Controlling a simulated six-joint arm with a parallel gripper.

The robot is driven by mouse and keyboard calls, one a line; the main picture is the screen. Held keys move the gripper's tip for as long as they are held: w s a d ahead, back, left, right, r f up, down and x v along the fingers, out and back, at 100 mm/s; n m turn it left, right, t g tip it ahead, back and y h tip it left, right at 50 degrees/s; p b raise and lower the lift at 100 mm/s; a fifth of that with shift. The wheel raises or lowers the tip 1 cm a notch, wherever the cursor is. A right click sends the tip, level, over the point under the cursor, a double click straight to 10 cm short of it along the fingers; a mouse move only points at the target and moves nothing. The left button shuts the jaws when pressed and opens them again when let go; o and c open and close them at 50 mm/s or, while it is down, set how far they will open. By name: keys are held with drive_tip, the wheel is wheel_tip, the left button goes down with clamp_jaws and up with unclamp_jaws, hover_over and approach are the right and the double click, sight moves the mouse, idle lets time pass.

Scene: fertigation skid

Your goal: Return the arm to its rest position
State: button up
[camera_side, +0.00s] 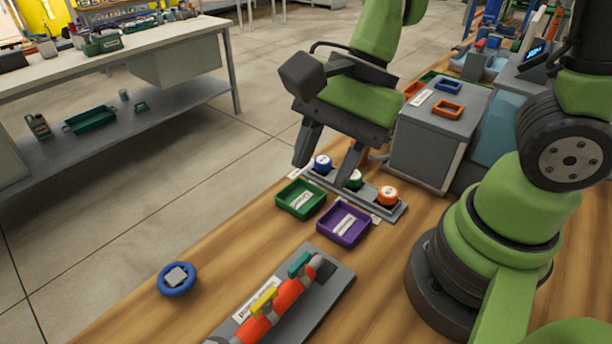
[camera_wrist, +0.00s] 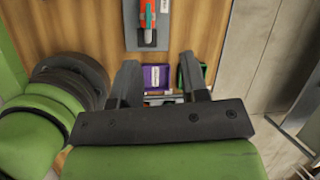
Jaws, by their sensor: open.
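My gripper (camera_side: 328,157) is open, with its two dark fingers spread and pointing down. In the side view it hangs over the grey rack (camera_side: 370,201) at the far part of the wooden bench. The rack holds a blue-capped bottle (camera_side: 323,162), a green-capped one (camera_side: 355,179) and an orange-capped one (camera_side: 387,195). I see nothing held between the fingers. In the wrist view my gripper (camera_wrist: 162,82) shows both fingers apart, with a purple tray (camera_wrist: 157,78) beyond them. Whether a finger touches the rack or a bottle I cannot tell.
A green tray (camera_side: 300,199) and the purple tray stand in front of the rack. A grey cabinet (camera_side: 436,135) stands right of my gripper. Bare wood shows between the ring and trays.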

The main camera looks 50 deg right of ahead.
drive_tip(key=s+d+r+n+t+h, duration=0.2)
drive_tip(key=s+d+r+n+t, duration=0.3)
drive_tip(key=d+r+n, duration=0.3)
drive_tip(key=shift+r+n+t+h, duration=0.4)
drive_tip(key=shift+r+n+t, duration=0.1)
drive_tip(key=shift+r+n, duration=1.2)
drive_tip(key=shift+d, duration=0.1)
